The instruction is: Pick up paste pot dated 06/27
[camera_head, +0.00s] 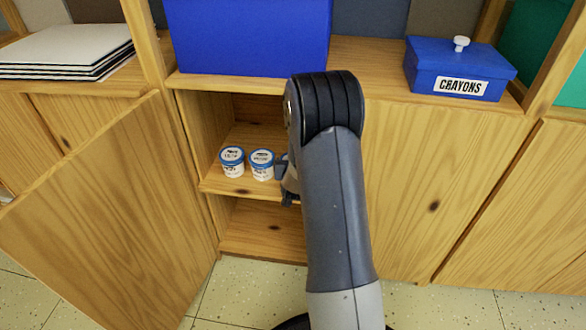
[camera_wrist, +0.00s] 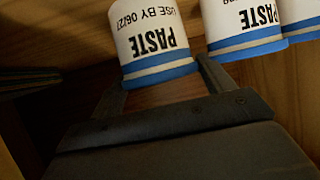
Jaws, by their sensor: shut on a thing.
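A white paste pot (camera_wrist: 150,35) with blue bands fills the top of the wrist view. Its label appears upside down and reads "PASTE" and "USE BY 06/27". My gripper (camera_wrist: 162,84) is shut on this pot, with one finger on each side of it. In the head view my arm hides most of the gripper and the held pot. Two more paste pots, the left one (camera_head: 232,161) and the middle one (camera_head: 261,164), stand on the cabinet shelf. Both also show at the wrist view's right; their dates cannot be read.
The pots are inside an open cabinet, on its middle shelf (camera_head: 213,187). The cabinet door (camera_head: 110,215) stands open at left. A large blue box (camera_head: 248,38) and a blue crayons box (camera_head: 460,72) stand on top. The lower compartment (camera_head: 262,232) looks empty where visible.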

